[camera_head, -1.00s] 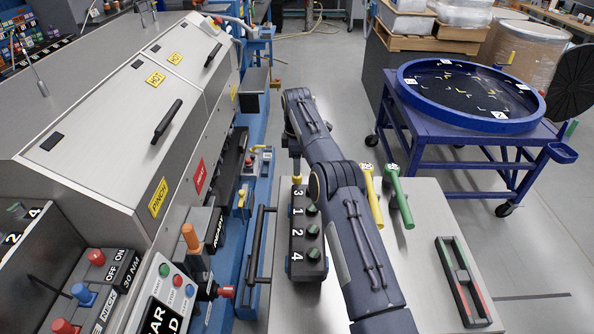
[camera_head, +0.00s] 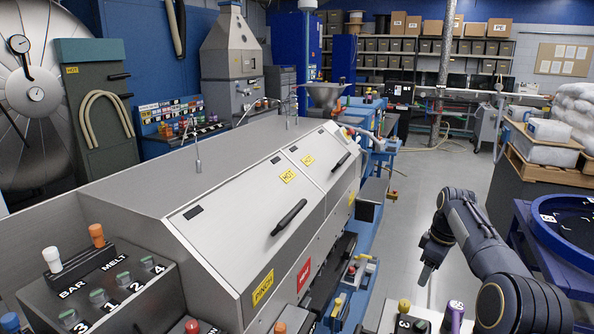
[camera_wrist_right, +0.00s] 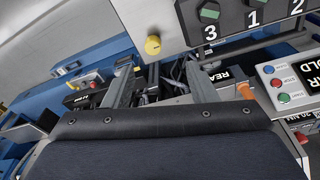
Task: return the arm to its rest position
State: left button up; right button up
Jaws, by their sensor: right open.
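My right arm (camera_head: 500,262) comes in from the lower right of the head view, bent at the elbow. Its dark gripper (camera_head: 426,275) hangs pointing down, apart from the knob box (camera_head: 418,322) below it. In the right wrist view the gripper (camera_wrist_right: 155,75) shows two grey fingers spread apart with nothing between them. Beyond the fingers are a yellow knob (camera_wrist_right: 153,45) and the box with green knobs (camera_wrist_right: 235,20). My left gripper is in neither view.
A long grey machine (camera_head: 230,190) with HOT labels fills the middle left. A control box (camera_head: 105,290) stands at the lower left. A blue round tray (camera_head: 560,235) is at the right edge, near my arm. Grey floor (camera_head: 425,185) lies clear behind the gripper.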

jog(key=s+a+r+m+t+y, duration=0.1)
jog(key=s+a+r+m, duration=0.15)
jog(key=s, duration=0.45)
jog(key=s+a+r+m+t, duration=0.1)
jog(key=s+r+m, duration=0.1)
jog(key=s+r, duration=0.3)
jog(key=s+a+r+m+t+y, duration=0.1)
jog(key=s+r+m, duration=0.1)
jog(key=s, duration=0.6)
jog(key=s+a+f+m, duration=0.2)
jog(key=s+a+f, duration=0.2)
jog(key=s, duration=0.6)
jog(key=s+a+f+m+t, duration=0.1)
jog(key=s+a+f, duration=0.4)
jog(key=s, duration=0.5)
jog(key=shift+s+a+m+y+b, duration=0.2)
jog(key=shift+a+m+y+b, duration=0.15)
jog(key=shift+a+m, duration=0.35)
jog(key=shift+d, duration=0.15)
